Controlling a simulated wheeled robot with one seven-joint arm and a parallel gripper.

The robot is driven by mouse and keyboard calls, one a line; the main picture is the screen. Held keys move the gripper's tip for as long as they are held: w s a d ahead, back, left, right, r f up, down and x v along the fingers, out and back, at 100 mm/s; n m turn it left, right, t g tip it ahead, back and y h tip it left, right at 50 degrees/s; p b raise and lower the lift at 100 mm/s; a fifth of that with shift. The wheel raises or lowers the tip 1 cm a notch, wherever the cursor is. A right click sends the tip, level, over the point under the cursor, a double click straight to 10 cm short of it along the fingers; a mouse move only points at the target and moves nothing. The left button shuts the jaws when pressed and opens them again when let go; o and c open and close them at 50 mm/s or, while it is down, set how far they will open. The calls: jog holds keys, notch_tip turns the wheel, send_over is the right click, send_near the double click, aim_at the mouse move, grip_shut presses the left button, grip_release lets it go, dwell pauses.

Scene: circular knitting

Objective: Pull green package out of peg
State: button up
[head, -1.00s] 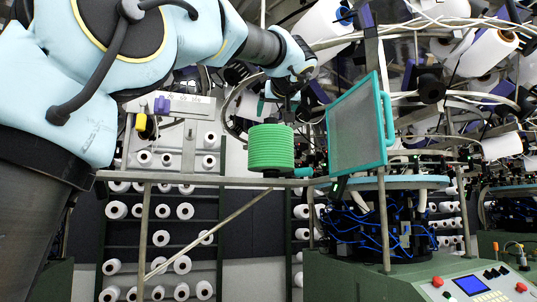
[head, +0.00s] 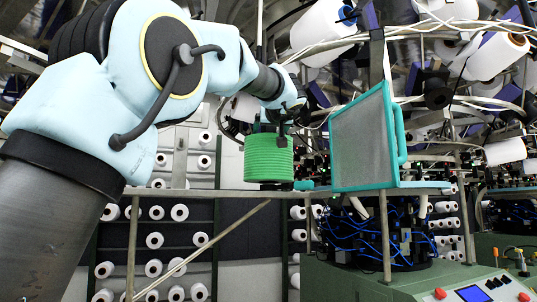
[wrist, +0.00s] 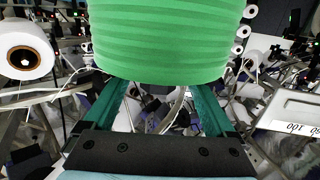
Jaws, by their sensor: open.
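The green package (head: 268,160), a ribbed cylinder, stands upright just above a grey rail in the head view. In the wrist view the green package (wrist: 160,38) fills the top middle. The peg is hidden inside or behind it. My gripper (head: 280,133) is at the package's upper part, with a dark finger overlapping its upper right side. In the wrist view my gripper (wrist: 158,100) has its two teal fingers spread apart, reaching up to the package with their tips hidden by it. Whether they touch it I cannot tell.
A teal-framed mesh panel (head: 362,140) stands close to the package's right. The grey rail (head: 225,192) runs below. White yarn cones (head: 320,25) hang above right, and a green machine base (head: 345,278) stands below right. A rack of white spools is behind.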

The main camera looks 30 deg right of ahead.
jog(key=shift+p+x, duration=0.75)
jog(key=shift+x, duration=0.3)
jog(key=shift+w+d+f, duration=0.1)
jog(key=shift+w+d, duration=0.15)
jog(key=shift+w, duration=0.2)
jog(key=shift+c, duration=0.2)
grip_shut()
